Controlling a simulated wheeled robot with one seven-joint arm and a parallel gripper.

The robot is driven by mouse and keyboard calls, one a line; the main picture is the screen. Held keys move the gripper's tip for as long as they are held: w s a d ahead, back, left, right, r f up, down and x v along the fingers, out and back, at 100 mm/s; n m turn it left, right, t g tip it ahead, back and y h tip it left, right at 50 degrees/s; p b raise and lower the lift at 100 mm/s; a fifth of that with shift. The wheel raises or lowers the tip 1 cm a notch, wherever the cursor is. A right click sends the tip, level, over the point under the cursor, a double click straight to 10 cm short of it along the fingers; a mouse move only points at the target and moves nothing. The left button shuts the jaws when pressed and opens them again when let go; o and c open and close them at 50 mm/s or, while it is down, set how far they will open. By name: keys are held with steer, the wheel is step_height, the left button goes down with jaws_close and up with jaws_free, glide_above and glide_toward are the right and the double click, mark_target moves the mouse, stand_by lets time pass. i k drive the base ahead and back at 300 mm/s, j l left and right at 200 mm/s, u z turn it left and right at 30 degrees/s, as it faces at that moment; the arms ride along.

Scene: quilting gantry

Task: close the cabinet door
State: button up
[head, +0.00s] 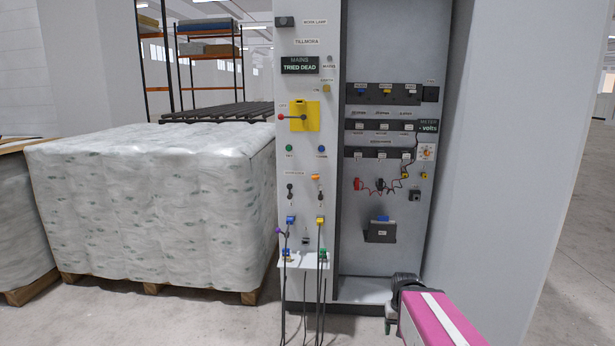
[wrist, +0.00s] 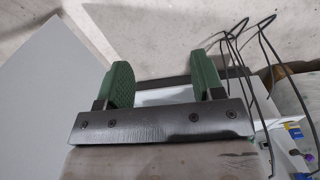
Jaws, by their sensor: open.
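The tall grey cabinet (head: 385,50) stands open in the head view, with rows of switches, a meter and red leads inside. A tall plain grey panel (head: 500,150) stands at its right side and looks like the door swung open; I cannot fully tell it from a pillar. My gripper (head: 390,318) is low in front of the cabinet's bottom right corner, partly hidden by my pink arm link. In the wrist view my gripper (wrist: 163,82) has its two green fingers apart with nothing between them. A flat grey panel (wrist: 45,90) lies left of the fingers, apart from them.
The control panel (head: 305,130) left of the opening carries a yellow switch. Black cables hang from its small white shelf (head: 303,262) to the floor; black cables (wrist: 250,50) also show at right in the wrist view. A wrapped pallet (head: 150,210) stands at left.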

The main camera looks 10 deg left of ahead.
mark_target(536, 67)
steer(key=k+l, duration=0.1)
steer(key=l, duration=0.3)
steer(key=k+l, duration=0.1)
steer(key=l, duration=0.3)
steer(key=k+l, duration=0.1)
steer(key=l, duration=0.3)
steer(key=k+l, duration=0.1)
steer(key=l, duration=0.3)
